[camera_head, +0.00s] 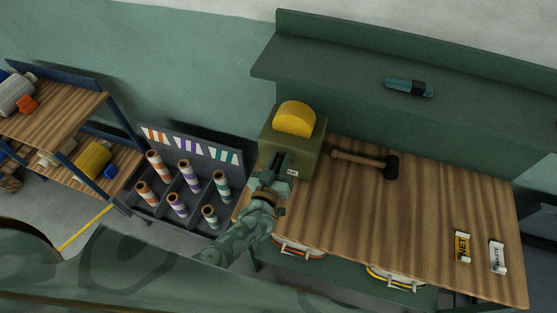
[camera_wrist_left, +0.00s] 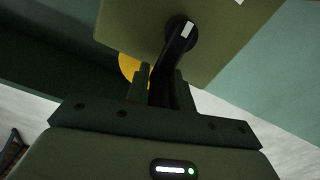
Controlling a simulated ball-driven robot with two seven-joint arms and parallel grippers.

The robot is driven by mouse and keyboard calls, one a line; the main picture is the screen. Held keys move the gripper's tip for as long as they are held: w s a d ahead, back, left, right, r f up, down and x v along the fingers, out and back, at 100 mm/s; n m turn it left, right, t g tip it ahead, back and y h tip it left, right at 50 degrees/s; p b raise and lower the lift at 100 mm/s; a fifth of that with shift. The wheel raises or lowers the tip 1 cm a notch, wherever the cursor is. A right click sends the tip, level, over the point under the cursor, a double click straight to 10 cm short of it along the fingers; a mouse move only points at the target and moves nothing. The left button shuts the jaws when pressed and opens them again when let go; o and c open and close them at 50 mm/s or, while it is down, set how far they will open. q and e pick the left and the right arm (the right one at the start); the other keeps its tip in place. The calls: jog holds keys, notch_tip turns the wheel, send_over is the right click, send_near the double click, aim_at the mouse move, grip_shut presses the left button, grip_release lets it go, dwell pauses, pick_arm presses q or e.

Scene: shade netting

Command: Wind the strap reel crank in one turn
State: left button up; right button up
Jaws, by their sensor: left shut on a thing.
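The strap reel is an olive box (camera_head: 308,145) with a yellow drum (camera_head: 294,120) on top, at the left end of the workbench. In the left wrist view the box (camera_wrist_left: 140,25) fills the top, with a bit of yellow behind it. A dark crank (camera_wrist_left: 172,58) with a white mark by its hub runs from the box face to my left gripper (camera_wrist_left: 161,88). My left gripper (camera_head: 271,180) is shut on the crank's outer end, in front of the box. My right gripper is out of view.
A mallet (camera_head: 365,161) lies right of the reel on the workbench (camera_head: 400,215). A teal-and-black tool (camera_head: 409,87) is on the shelf above. A divided rack (camera_head: 190,175) of strap rolls stands left.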

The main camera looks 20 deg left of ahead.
pick_arm(q)
jog(key=shift+s+d+f, duration=0.1)
jog(key=shift+d, duration=0.2)
jog(key=o, duration=0.9)
jog(key=shift+d, duration=0.1)
jog(key=shift+s, duration=0.1)
jog(key=s, duration=1)
jog(key=s+p, duration=0.1)
jog(key=s, duration=0.5)
jog(key=shift+a, duration=0.3)
